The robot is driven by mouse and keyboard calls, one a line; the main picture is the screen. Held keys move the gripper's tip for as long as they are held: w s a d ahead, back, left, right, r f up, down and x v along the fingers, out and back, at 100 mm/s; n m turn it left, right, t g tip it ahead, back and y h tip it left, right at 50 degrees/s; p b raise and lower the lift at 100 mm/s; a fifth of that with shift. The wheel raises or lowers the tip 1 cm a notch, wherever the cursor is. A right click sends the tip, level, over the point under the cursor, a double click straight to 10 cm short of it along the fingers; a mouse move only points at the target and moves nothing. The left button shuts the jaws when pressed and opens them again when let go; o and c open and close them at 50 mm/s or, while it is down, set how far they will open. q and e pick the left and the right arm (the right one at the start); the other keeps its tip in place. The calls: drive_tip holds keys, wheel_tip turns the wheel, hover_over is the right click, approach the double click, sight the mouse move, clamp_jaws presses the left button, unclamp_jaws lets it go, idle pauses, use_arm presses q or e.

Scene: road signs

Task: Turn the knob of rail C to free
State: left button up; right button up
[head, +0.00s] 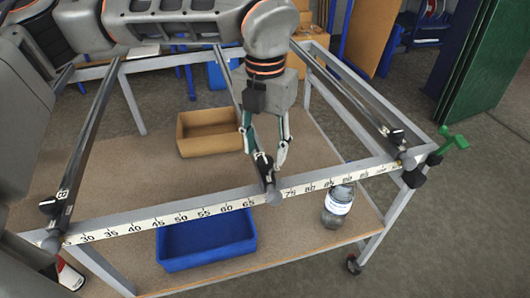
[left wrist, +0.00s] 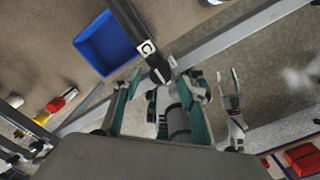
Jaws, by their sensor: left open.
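The middle rail (head: 226,75), whose label in the left wrist view looks like a C, runs to the numbered front scale between about 65 and 75. Its dark knob (left wrist: 160,72) is at the front end in the left wrist view, close ahead of the fingers. My left gripper (head: 264,155) reaches down over the rail's front end in the head view, fingers open on either side. It also shows in the left wrist view (left wrist: 163,88). The fingers partly hide the rail and knob in the head view. I cannot tell which way the knob is turned.
A left rail (head: 90,125), its label looking like B, and a right rail (head: 340,85) run parallel. A green clamp (head: 453,144) sits at the right corner. Below are a cardboard box (head: 208,150), a blue bin (head: 205,262) and a bottle (head: 338,207).

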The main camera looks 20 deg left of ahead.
sight(265, 160)
use_arm(q)
wheel_tip(265, 160, up, 10)
drive_tip(key=shift+f, duration=0.15)
drive_tip(key=shift+s, duration=0.1)
idle(0.5)
